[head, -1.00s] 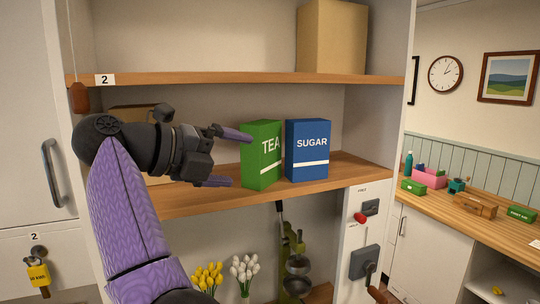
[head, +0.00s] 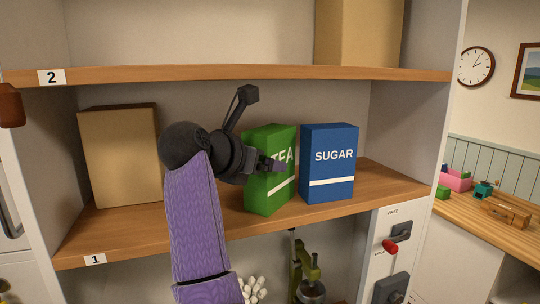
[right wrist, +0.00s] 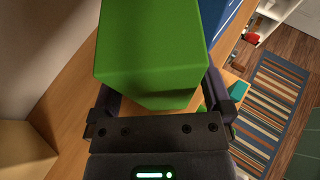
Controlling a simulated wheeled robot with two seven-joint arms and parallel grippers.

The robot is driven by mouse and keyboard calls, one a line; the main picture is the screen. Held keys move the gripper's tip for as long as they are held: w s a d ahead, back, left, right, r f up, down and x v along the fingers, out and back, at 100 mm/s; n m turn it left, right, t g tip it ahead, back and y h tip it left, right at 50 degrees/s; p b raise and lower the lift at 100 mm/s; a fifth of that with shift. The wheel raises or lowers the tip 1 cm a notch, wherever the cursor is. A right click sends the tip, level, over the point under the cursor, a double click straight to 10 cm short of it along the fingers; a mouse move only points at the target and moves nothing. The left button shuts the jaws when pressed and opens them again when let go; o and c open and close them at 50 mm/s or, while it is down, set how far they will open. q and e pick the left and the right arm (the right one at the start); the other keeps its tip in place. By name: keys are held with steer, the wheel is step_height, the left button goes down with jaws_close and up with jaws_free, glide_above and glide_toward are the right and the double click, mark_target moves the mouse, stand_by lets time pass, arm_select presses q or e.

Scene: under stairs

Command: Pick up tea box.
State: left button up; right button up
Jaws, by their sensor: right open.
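The green tea box (head: 259,194) stands upright on the wooden shelf marked 1, just left of the blue sugar box (head: 330,165). My right gripper (head: 272,164) is at the tea box, its arm crossing in front of the shelf and covering part of the TEA lettering. In the right wrist view the tea box (right wrist: 150,45) fills the space between the two open fingers of my right gripper (right wrist: 160,88). One finger is on each side of the box. Whether either finger touches it cannot be told. My left gripper is not in view.
A cardboard box (head: 120,155) stands at the shelf's left end, and another (head: 360,32) on the upper shelf (head: 220,74). The sugar box is close to the tea box's right side. A red-handled switch (head: 391,247) is on the panel below right.

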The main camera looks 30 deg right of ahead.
steer(key=shift+w+d+p, duration=0.2)
steer(key=shift+d+p, duration=0.2)
steer(key=shift+d, duration=0.2)
steer(key=shift+w+d+f, duration=0.1)
steer(key=shift+d+f, duration=0.05)
steer(key=shift+d, duration=0.05)
steer(key=shift+a+f, duration=0.1)
steer(key=shift+a, duration=0.05)
steer(key=shift+c, duration=0.3)
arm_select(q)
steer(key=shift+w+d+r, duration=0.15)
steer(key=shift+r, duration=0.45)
arm_select(e)
jaws_close()
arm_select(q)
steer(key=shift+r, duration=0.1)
arm_select(e)
steer(key=shift+r, duration=0.2)
